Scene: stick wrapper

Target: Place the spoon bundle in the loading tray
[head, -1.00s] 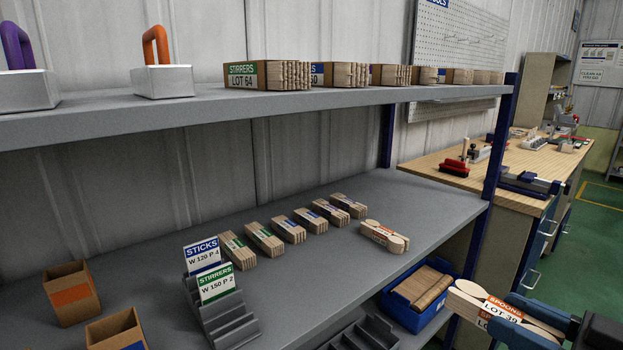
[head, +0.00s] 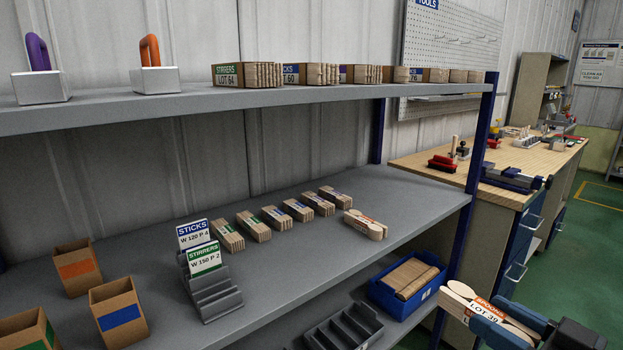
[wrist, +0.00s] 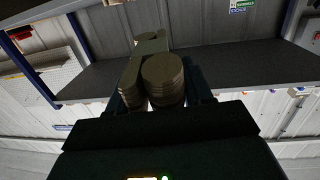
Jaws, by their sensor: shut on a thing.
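A spoon bundle (head: 459,303) of pale wooden spoons, with an orange and white "SPOONS LOT 39" band, is at the lower right of the head view. My gripper (head: 492,322) is shut on it and holds it in the air, to the right of the shelving. In the wrist view the bundle (wrist: 163,80) shows its rounded ends between my fingers. A grey tray with several compartments (head: 345,328) sits on the lowest visible shelf, left of the bundle, its near part cut off. I cannot tell for sure that it is the loading tray.
A blue bin (head: 382,295) of wooden pieces stands between the grey tray and my gripper. A shelf post (head: 470,170) rises nearby. The middle shelf (head: 300,250) carries several bundles, a stepped card rack (head: 214,292) and cardboard boxes (head: 118,312). Its right front is bare.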

